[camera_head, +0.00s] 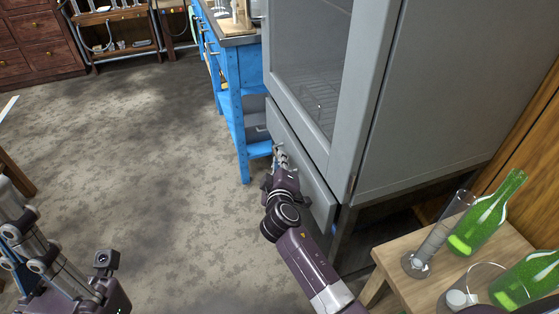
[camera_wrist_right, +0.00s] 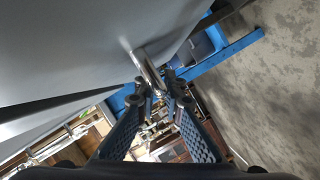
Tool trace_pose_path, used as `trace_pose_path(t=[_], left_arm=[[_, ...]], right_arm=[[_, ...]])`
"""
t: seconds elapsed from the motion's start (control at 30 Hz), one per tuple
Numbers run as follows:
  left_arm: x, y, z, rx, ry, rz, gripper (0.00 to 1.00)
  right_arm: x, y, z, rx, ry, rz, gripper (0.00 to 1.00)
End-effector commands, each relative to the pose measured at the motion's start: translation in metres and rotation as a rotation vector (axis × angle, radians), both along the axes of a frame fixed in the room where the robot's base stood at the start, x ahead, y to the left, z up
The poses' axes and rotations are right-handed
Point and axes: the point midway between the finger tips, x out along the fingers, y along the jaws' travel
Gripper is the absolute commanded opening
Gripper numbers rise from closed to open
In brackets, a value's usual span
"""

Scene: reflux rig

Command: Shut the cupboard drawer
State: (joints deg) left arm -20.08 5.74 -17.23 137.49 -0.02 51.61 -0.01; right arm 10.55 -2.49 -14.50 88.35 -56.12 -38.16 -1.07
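The grey cupboard (camera_head: 435,95) has a glass door and a low drawer (camera_head: 300,158) beneath it. The drawer front appears to stand slightly out from the cupboard body; how far is hard to tell. My right gripper (camera_head: 281,155) is at the drawer front, by its handle. In the right wrist view, the metal bar handle (camera_wrist_right: 148,66) runs down between the fingertips of my right gripper (camera_wrist_right: 159,92). The fingertips are close together around its end; whether they press on it is unclear. My left arm shows at the lower left of the head view, its fingers out of sight.
A blue bench (camera_head: 232,85) stands just beyond the cupboard. A wooden table (camera_head: 405,283) with green bottles (camera_head: 487,212) and glassware is at the lower right, near my right arm. The grey floor (camera_head: 150,150) left of the cupboard is clear. Wooden drawers (camera_head: 40,55) stand far back.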

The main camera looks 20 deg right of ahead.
Motion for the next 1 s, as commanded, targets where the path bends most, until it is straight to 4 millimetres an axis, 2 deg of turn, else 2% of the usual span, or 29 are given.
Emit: trace_pose_path(t=[0.43, 0.57, 0.73, 1.0], left_arm=[[0.000, 0.000, 0.000, 0.000, 0.001, 0.000, 0.00], [0.000, 0.000, 0.006, 0.001, 0.002, 0.000, 0.00], [0.000, 0.000, 0.015, 0.001, 0.002, 0.000, 0.00], [0.000, 0.000, 0.014, 0.000, 0.001, 0.000, 0.00]], right_arm=[[0.000, -0.001, 0.000, 0.000, 0.001, 0.001, 0.00], [0.000, -0.014, 0.001, -0.003, 0.001, 0.000, 0.00], [0.001, -0.041, 0.002, -0.001, 0.002, -0.002, 0.00], [0.002, -0.046, 0.000, -0.001, 0.000, -0.005, 0.00]])
